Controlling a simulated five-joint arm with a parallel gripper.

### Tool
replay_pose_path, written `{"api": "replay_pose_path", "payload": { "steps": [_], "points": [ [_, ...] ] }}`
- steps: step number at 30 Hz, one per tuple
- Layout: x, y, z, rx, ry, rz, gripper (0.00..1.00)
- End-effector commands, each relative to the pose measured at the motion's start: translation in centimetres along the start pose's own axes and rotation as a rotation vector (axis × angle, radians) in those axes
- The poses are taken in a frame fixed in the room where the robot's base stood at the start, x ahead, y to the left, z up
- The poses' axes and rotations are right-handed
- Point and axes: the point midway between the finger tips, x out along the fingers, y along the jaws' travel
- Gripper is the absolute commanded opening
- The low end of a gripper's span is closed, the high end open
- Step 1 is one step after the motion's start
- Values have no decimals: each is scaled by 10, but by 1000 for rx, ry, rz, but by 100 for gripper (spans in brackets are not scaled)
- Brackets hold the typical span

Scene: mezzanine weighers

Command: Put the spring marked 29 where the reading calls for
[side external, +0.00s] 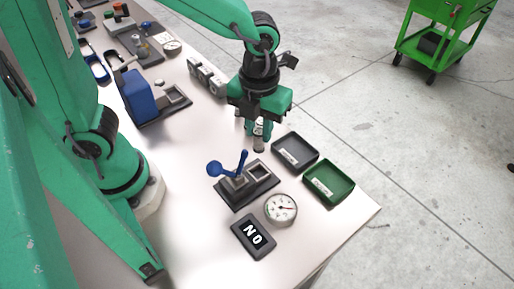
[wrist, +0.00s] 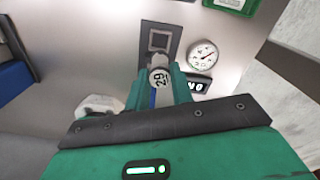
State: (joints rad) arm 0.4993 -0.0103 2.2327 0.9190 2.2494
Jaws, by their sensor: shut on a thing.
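My gripper (side external: 259,124) is shut on the spring marked 29 (side external: 259,143) and holds it upright above the bench, behind the weigher. The socket (wrist: 158,41) looks empty. A dark display (side external: 253,236) shows NO. A grey tray (side external: 295,163) and a green tray (side external: 340,197) look empty; their labels are unreadable.
Several small grey blocks (side external: 206,77) stand behind on the bench's edge. A blue device (side external: 139,96) and other weighers stand farther along. The bench's right edge lies just beyond the trays. A green cart (side external: 443,38) stands on the floor.

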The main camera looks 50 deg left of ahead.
Motion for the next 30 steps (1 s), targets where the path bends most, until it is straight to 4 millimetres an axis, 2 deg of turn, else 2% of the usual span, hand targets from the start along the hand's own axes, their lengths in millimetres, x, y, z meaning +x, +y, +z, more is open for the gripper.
{"api": "replay_pose_path", "payload": {
  "steps": [11, 30],
  "points": [
    [-1, -7, 0, -102, 0, 1, 0],
    [-7, -47, 1, -704, 0, 0, 0]
  ]
}}
